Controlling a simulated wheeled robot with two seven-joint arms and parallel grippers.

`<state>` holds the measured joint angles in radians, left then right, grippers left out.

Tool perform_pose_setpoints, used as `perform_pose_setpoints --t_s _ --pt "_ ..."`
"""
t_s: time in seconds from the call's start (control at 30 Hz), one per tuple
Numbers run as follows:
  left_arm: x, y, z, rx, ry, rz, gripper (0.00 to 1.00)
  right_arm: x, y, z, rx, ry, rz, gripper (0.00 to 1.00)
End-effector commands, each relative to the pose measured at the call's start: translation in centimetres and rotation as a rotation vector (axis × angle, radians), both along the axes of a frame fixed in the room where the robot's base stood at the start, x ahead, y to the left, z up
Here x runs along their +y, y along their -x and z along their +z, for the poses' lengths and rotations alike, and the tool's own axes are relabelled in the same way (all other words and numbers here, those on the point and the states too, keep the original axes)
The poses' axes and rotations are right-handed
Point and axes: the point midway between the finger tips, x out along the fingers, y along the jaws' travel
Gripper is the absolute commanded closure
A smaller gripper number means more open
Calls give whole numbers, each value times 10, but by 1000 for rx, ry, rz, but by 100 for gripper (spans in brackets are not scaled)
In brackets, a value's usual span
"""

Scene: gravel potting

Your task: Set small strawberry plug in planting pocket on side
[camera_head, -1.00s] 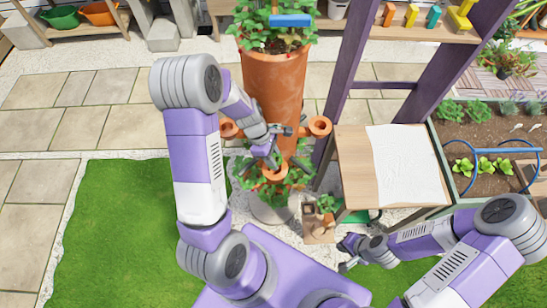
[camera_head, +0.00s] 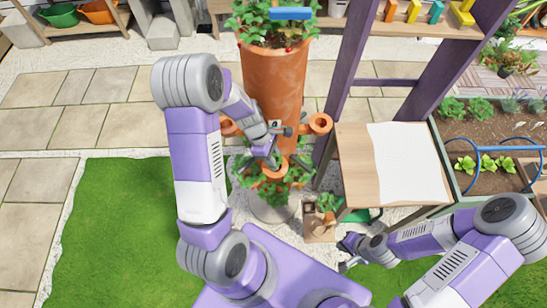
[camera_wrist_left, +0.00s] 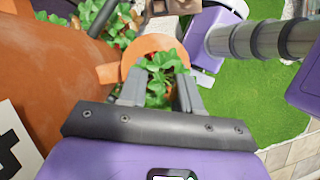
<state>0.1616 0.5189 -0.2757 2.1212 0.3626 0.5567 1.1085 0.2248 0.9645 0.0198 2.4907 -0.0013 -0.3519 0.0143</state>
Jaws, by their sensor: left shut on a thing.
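A tall terracotta tower planter (camera_head: 275,90) stands at the centre of the head view, with cup-like pockets on its sides. My left gripper (camera_head: 271,153) is in front of it, just above the front pocket (camera_head: 272,171). In the left wrist view, the left gripper (camera_wrist_left: 158,92) is shut on the small strawberry plug (camera_wrist_left: 160,72). Its green leaves show between the fingers, and the orange pocket rim (camera_wrist_left: 153,44) shows behind them. The plug's base is hidden, so I cannot tell whether it touches the pocket. My right gripper (camera_head: 345,256) is low at the right, its opening too small to tell.
A wooden holder (camera_head: 319,229) with a small plant stands right of the tower's base. A wooden table (camera_head: 357,180) with a white sheet stands further right. Side pockets (camera_head: 320,123) stick out near my left gripper. Grass lies open on the left.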

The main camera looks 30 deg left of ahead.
Motion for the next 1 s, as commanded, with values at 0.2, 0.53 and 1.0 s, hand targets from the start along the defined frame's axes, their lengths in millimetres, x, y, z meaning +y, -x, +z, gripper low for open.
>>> perform_pose_setpoints --t_s 0.2,0.53,1.0 --pt "0 0 -4 0 0 0 76 0 0 -3 0 0 0 100" --pt "0 0 -4 0 0 0 55 0 0 -3 0 0 0 100" --pt "0 0 -4 0 0 0 15 0 0 -3 0 0 0 100"
